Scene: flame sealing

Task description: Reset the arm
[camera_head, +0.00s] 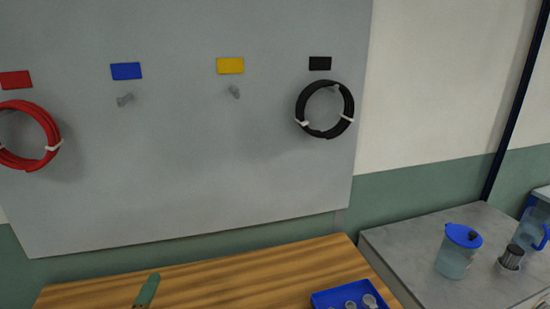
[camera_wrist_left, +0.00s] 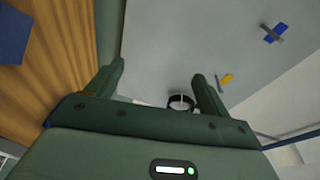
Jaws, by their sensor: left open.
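My left gripper (camera_wrist_left: 160,78) is open in the left wrist view. Its two dark green fingers stand wide apart with nothing between their tips, and the grey board (camera_wrist_left: 160,30) lies beyond them. In the head view a narrow green tip (camera_head: 147,290) shows at the bottom edge, over the wooden table. It looks like one finger of my left gripper; the rest is cut off. My right gripper is in neither view.
The grey board (camera_head: 190,170) carries a red coil (camera_head: 52,128), a black coil (camera_head: 347,112) and two bare hooks under blue (camera_head: 126,71) and yellow (camera_head: 230,65) labels. A blue tray (camera_head: 325,297) sits on the wooden table (camera_head: 235,271). A blue-lidded jug (camera_head: 457,258) stands on the grey counter (camera_head: 400,250).

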